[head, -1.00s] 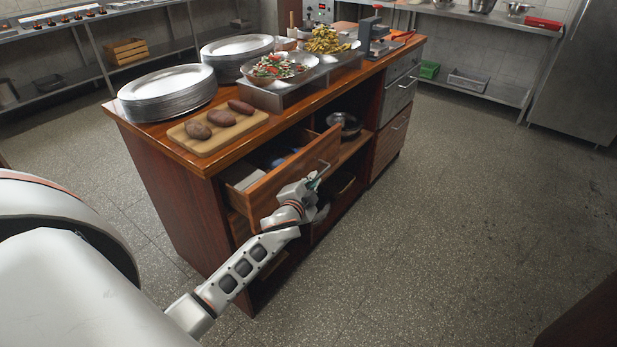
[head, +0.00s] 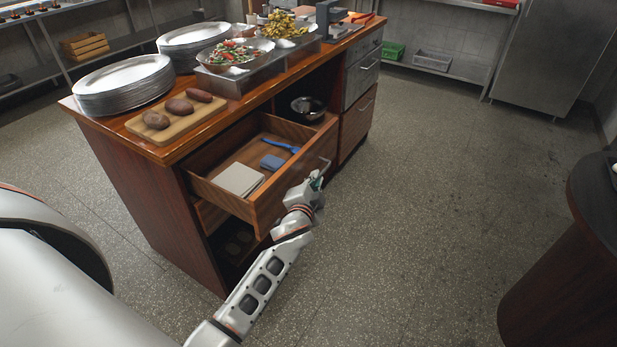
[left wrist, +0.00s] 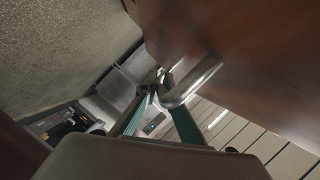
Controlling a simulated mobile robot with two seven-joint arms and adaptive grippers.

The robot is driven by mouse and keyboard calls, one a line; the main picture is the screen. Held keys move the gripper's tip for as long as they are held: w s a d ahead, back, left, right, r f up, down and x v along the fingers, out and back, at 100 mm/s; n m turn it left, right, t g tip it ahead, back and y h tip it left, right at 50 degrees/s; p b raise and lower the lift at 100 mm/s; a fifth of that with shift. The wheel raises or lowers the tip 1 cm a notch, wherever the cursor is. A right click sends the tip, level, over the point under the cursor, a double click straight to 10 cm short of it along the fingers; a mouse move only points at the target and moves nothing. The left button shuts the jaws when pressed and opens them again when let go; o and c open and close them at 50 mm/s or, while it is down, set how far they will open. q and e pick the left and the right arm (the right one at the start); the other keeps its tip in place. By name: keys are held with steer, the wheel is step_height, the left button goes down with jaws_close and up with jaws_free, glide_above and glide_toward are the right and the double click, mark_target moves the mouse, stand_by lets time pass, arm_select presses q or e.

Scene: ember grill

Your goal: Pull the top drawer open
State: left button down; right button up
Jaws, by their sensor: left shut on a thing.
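The top drawer (head: 265,205) of the wooden counter stands well out from the counter front. Inside it lie a pale grey flat stack (head: 238,179), a small blue block (head: 272,162) and a blue long-handled tool (head: 282,144). My left gripper (head: 317,181) is at the drawer's front face, shut on its metal handle (head: 323,167). In the left wrist view the green-padded fingers (left wrist: 158,92) meet at the end of the bar handle (left wrist: 192,82). My right gripper is not in view.
The counter top (head: 150,148) holds plate stacks (head: 123,85), a board (head: 160,126) with brown potato-like items, and food bowls (head: 235,55). Open floor (head: 420,180) lies to the right. A dark round-edged counter (head: 560,250) stands at the far right.

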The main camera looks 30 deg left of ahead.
arm_select(q)
steer(key=shift+d, duration=0.15)
steer(key=c, duration=2.2)
jaws_free()
steer(key=shift+o, duration=0.2)
steer(key=v, duration=1.2)
steer(key=s+d+f+n+g+h, duration=0.2)
steer(key=s+d+f+h, duration=0.1)
steer(key=s+f, duration=0.6)
steer(key=s+d+f+n+g+h, duration=0.2)
steer(key=s+d+f+h, duration=0.1)
steer(key=s+f, duration=0.7)
steer(key=s+d, duration=0.1)
steer(key=s, duration=0.2)
steer(key=shift+f+n+g, duration=0.3)
